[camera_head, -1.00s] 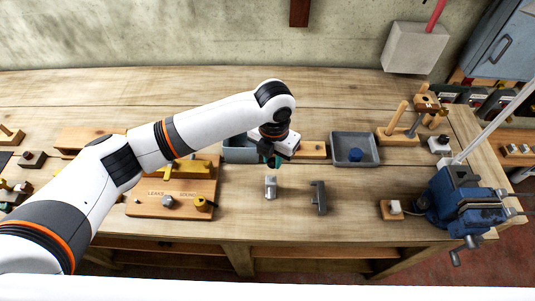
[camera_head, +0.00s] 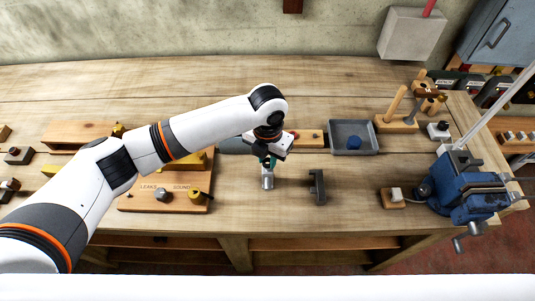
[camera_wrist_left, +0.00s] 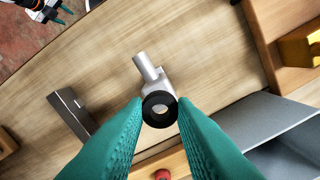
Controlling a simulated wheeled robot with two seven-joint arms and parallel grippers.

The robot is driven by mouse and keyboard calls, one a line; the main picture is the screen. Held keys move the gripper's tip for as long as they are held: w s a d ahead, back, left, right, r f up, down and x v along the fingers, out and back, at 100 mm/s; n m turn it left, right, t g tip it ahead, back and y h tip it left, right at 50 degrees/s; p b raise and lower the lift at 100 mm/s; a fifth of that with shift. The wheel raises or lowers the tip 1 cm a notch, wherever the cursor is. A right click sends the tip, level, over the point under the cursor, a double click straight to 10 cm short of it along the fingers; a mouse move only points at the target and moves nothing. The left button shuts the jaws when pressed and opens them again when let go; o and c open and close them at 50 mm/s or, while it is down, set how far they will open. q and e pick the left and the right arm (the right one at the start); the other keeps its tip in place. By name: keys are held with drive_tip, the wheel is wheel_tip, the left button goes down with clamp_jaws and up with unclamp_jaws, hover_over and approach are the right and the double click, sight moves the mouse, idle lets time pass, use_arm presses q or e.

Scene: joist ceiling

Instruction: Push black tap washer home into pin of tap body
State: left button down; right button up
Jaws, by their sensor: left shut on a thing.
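The grey metal tap body (camera_head: 268,180) stands on the bench in front of me, and in the left wrist view it (camera_wrist_left: 151,72) lies just behind the washer. The black tap washer (camera_wrist_left: 146,105) is a ring with a round hole, held between the teal fingertips of my left gripper (camera_wrist_left: 160,112). In the head view my left gripper (camera_head: 268,162) is over the far end of the tap body and hides the washer. The pin is not clearly visible, so I cannot tell whether the washer touches it. My right gripper (camera_wrist_left: 56,12) shows small at the wrist view's top left, fingers apart.
A dark grey metal piece (camera_head: 317,187) stands just right of the tap body. A grey tray (camera_head: 371,139) with a blue item is behind it. A wooden board (camera_head: 135,202) with brass parts is to the left. A blue vise (camera_head: 462,186) is at the right.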

use_arm(q)
drive_tip(key=shift+f, duration=0.35)
idle(0.4)
drive_tip(key=shift+f+b, duration=0.35)
drive_tip(key=shift+f, duration=0.05)
drive_tip(key=shift+f, duration=0.25)
drive_tip(key=shift+f+b, duration=0.25)
drive_tip(key=shift+b, duration=0.05)
drive_tip(key=c, duration=1.1)
unclamp_jaws()
